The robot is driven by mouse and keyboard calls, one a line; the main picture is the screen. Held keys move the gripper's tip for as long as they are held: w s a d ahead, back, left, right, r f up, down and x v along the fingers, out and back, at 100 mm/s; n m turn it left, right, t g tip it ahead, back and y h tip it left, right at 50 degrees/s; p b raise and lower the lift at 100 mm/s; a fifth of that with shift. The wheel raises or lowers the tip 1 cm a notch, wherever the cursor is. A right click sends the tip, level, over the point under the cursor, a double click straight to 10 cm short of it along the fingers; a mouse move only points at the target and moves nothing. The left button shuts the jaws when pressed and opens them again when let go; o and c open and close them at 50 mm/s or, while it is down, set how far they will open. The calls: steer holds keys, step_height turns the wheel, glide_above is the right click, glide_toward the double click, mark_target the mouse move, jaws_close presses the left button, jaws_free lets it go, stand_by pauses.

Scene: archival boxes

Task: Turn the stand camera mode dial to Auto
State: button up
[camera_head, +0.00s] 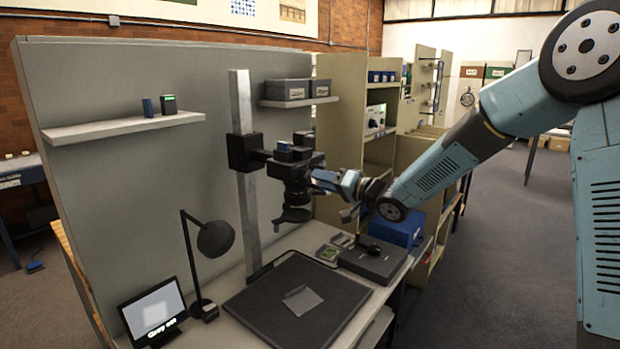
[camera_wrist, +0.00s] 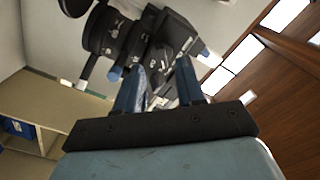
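The stand camera (camera_head: 291,183) is black and hangs lens-down from an arm on the upright grey column (camera_head: 243,150). My gripper (camera_head: 313,180) is at the right side of the camera body. In the wrist view the camera (camera_wrist: 125,35) fills the upper middle, seen tilted. My gripper's two blue fingers (camera_wrist: 158,80) stand apart and point at the camera body, with small pale and dark parts visible between them. I cannot tell whether the fingertips touch it. The mode dial and its setting cannot be made out.
Below the camera lies a dark board (camera_head: 255,307) with a pale sheet on it. A desk lamp (camera_head: 214,239) and a small screen (camera_head: 155,312) stand to the left. A dark grey box (camera_head: 376,263) and a blue bin (camera_head: 399,229) stand to the right. Floor at right is clear.

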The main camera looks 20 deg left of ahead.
mark_target(306, 174)
steer(key=shift+x, duration=2.2)
steer(key=shift+c, duration=0.3)
steer(key=c, duration=0.6)
